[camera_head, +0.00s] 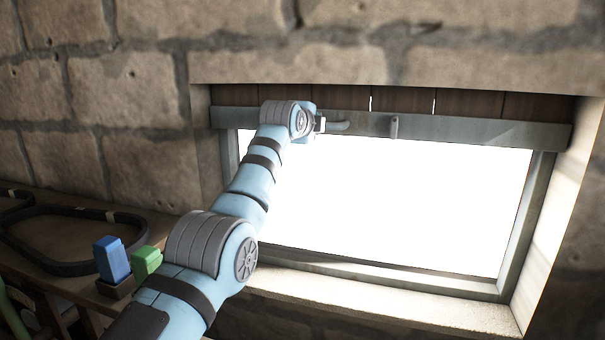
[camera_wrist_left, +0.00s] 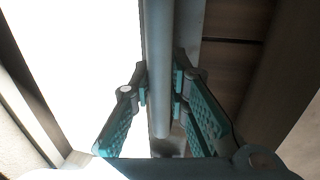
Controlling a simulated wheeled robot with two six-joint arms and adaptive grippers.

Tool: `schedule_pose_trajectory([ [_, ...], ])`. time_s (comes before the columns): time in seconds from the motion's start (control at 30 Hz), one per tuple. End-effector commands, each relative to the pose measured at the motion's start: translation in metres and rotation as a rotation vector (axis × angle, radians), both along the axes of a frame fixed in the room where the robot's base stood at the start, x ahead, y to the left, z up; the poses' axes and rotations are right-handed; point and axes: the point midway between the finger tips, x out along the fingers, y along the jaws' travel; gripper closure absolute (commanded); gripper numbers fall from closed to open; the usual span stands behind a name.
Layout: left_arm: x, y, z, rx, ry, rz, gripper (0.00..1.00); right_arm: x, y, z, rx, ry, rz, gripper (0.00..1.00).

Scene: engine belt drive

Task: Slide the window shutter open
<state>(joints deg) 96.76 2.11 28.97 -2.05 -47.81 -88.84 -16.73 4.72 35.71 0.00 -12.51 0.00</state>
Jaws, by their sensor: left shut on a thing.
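The window shutter (camera_head: 468,104) is made of brown wooden planks with a grey bar (camera_head: 465,129) along its lower edge. It sits high in the window opening, with only a strip of planks showing below the stone lintel. A grey handle (camera_head: 340,127) is on the bar. My left gripper (camera_head: 319,124) is up at the handle, partly hidden by my wrist. In the left wrist view, the two teal-padded fingers (camera_wrist_left: 160,88) lie on either side of the round handle bar (camera_wrist_left: 159,45) and are shut on it. My right gripper is in neither view.
Below the shutter the window opening (camera_head: 400,200) is bright and clear, with a grey frame (camera_head: 524,215) and a stone sill (camera_head: 400,305). At lower left, a blue block (camera_head: 112,258), a green block (camera_head: 146,262) and a dark belt (camera_head: 70,238) rest on a wooden surface.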

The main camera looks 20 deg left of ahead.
Motion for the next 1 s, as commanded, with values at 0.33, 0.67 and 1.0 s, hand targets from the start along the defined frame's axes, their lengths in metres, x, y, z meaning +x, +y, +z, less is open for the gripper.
schedule_pose_trajectory([
  [0.33,-0.011,0.003,0.042,-0.003,-0.009,0.003,1.00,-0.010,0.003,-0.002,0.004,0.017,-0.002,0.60],
  [0.67,-0.013,0.006,0.043,-0.003,-0.008,0.008,1.00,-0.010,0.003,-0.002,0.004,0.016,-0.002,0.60],
  [1.0,-0.012,0.006,0.043,-0.003,-0.007,0.007,0.75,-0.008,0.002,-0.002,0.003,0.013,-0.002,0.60],
])
